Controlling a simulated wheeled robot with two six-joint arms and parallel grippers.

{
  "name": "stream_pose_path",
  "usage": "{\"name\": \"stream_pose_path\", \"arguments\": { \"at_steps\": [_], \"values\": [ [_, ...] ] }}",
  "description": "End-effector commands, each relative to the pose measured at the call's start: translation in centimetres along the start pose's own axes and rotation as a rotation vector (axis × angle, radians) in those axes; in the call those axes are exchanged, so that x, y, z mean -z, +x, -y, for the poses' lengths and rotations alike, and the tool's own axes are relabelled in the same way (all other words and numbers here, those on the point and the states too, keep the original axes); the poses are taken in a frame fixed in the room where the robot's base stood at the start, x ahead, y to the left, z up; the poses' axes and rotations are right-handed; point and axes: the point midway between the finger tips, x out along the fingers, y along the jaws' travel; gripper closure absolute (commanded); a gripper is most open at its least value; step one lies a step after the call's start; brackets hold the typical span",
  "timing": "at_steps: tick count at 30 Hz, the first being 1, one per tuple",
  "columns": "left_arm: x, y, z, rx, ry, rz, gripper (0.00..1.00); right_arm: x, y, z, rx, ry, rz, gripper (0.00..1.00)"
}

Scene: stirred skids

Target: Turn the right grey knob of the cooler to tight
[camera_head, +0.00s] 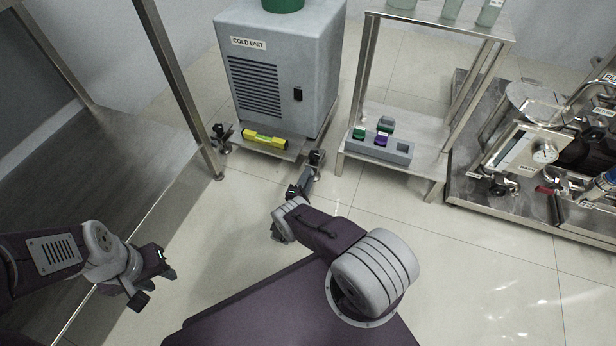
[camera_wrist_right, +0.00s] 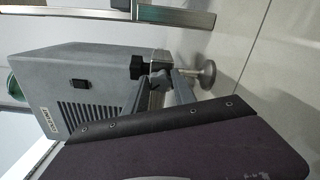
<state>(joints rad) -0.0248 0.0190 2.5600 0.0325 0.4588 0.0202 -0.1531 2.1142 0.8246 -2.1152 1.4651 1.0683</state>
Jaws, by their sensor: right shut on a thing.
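The cooler (camera_head: 290,60) is a grey cabinet marked COLD UNIT, standing on a low metal skid (camera_head: 275,146) with levelling feet. At the skid's right front corner is a foot assembly with a black top (camera_head: 316,157). The wrist view shows its black top (camera_wrist_right: 137,67) and round foot pad (camera_wrist_right: 208,72). My right gripper (camera_head: 300,186) reaches this corner. Its fingers (camera_wrist_right: 160,80) are shut between the black top and the pad, on the right grey knob, which they mostly hide. My left gripper (camera_head: 150,275) is away at the lower left, seemingly empty, with its jaws apart.
A yellow level (camera_head: 265,138) lies on the skid's front. Another black-topped foot (camera_head: 222,132) is at its left corner. A metal rack (camera_head: 425,155) with a grey tray (camera_head: 378,150) stands to the right, and a table (camera_head: 120,150) to the left. The floor between is clear.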

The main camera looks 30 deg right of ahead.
Motion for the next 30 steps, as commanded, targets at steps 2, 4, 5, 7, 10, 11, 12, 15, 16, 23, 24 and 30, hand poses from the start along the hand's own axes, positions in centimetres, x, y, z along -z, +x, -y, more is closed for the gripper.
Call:
{"name": "stream_pose_path", "arguments": {
  "at_steps": [2, 4, 5, 7, 10, 11, 12, 15, 16, 23, 24, 30],
  "values": [
    [0.02, -0.2, 0.0, 0.0, 0.0, 0.0, 0.64, -0.03, -0.05, 0.03, 0.001, 0.068, -0.001, 1.0],
    [0.03, -0.31, 0.0, 0.0, 0.0, 0.0, 0.64, -0.03, -0.06, 0.07, 0.001, 0.134, -0.001, 1.0],
    [0.04, -0.35, -0.01, 0.0, 0.0, 0.0, 0.64, -0.03, -0.06, 0.08, 0.001, 0.163, -0.001, 1.0],
    [0.05, -0.45, -0.01, 0.0, 0.0, 0.0, 0.64, -0.03, -0.07, 0.11, 0.001, 0.229, -0.001, 1.0],
    [0.06, -0.59, -0.01, 0.0, 0.0, 0.0, 0.64, 0.0, -0.05, 0.12, 0.001, 0.322, -0.001, 1.0],
    [0.07, -0.63, -0.01, 0.0, 0.0, 0.0, 0.64, 0.01, -0.06, 0.14, 0.001, 0.348, -0.001, 1.0],
    [0.07, -0.68, -0.01, 0.0, 0.0, 0.0, 0.64, 0.0, -0.07, 0.18, 0.002, 0.382, -0.001, 1.0],
    [0.08, -0.79, -0.02, 0.0, 0.0, 0.0, 0.64, 0.03, -0.07, 0.21, 0.002, 0.464, -0.001, 1.0],
    [0.08, -0.82, -0.02, 0.0, 0.0, 0.0, 0.64, 0.04, -0.07, 0.22, 0.002, 0.487, -0.001, 1.0],
    [0.1, -1.0, -0.02, 0.0, 0.0, 0.0, 0.64, 0.07, -0.08, 0.29, 0.002, 0.63, -0.001, 1.0],
    [0.1, -1.02, -0.02, 0.0, 0.0, 0.0, 0.64, 0.08, -0.08, 0.3, 0.002, 0.648, -0.001, 1.0],
    [0.12, -1.1, -0.02, 0.0, 0.0, 0.0, 0.64, 0.11, -0.07, 0.29, 0.001, 0.715, -0.002, 1.0]
  ]
}}
